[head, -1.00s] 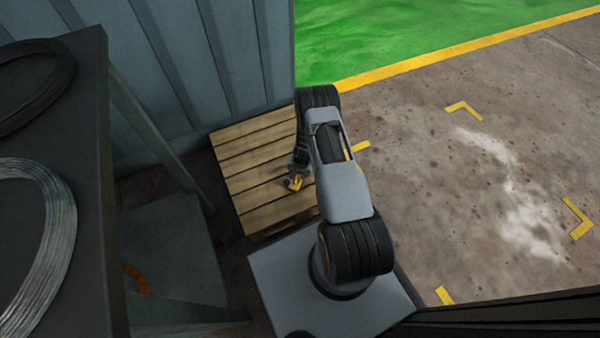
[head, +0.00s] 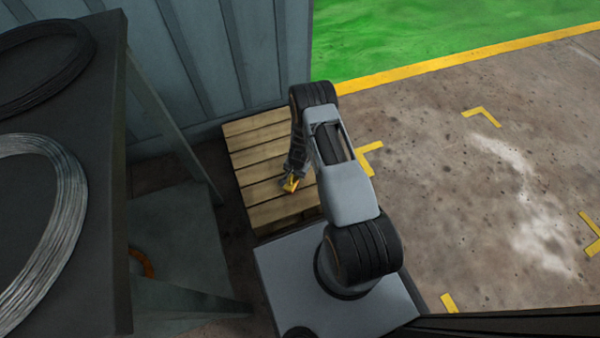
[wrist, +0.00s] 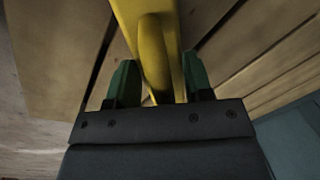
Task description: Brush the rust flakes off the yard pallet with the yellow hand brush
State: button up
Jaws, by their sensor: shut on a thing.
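The yard pallet (head: 262,162) is a slatted wooden platform on the floor against the grey wall panels. My gripper (wrist: 155,85) is shut on the yellow hand brush (wrist: 146,28), with one green finger on each side of its handle. In the head view the brush (head: 290,184) shows as a small yellow shape over the right middle part of the pallet. I cannot tell whether its bristles touch the slats; they are hidden. No rust flakes can be made out on the slats. My arm covers the pallet's right side.
A dark table (head: 103,150) with wire coils (head: 62,235) stands at the left. A grey corrugated wall (head: 215,55) rises behind the pallet. An orange curved thing (head: 143,262) lies low beneath the table. The concrete floor (head: 440,180) at the right is open, with yellow corner marks.

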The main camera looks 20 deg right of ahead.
jog(key=shift+a, duration=3.5)
jog(key=shift+d, duration=0.15)
